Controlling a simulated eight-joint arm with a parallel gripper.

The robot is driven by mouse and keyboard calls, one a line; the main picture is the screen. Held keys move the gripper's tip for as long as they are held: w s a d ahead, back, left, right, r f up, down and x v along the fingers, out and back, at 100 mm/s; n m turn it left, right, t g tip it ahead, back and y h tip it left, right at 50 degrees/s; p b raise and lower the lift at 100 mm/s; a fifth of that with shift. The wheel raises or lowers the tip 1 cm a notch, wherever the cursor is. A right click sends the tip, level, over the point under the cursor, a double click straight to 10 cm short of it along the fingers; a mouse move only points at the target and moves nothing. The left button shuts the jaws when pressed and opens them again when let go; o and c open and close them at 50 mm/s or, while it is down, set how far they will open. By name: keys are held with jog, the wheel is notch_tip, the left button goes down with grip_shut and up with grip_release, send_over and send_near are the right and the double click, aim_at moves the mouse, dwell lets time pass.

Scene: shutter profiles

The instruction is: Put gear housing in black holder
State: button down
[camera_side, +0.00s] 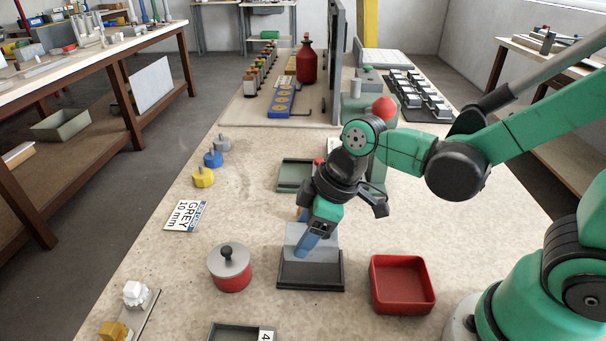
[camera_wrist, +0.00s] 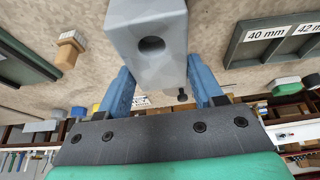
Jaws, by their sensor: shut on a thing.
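The gear housing appears to be a grey block with a round hole in its face (camera_wrist: 148,22), large at the top of the wrist view. The blue fingers of my gripper (camera_wrist: 158,78) are on either side of it and shut on it. In the side view my gripper (camera_side: 308,238) points down with the grey block (camera_side: 293,232) at its fingers, partly hidden by a finger. The black holder (camera_side: 312,284) is a dark rectangular base on the table directly below the block. I cannot tell whether the block touches the holder or hangs just above it.
A red open tray (camera_side: 403,306) is right of the holder, and a red pot with a grey lid (camera_side: 230,268) is left. A green-grey tray (camera_side: 293,187) lies behind. A sign reading "GREY 10 mm" (camera_side: 186,215) lies further left.

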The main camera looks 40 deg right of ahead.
jog(key=shift+f, duration=2.25)
jog(key=shift+f, duration=0.15)
jog(key=shift+c, duration=0.6)
grip_release()
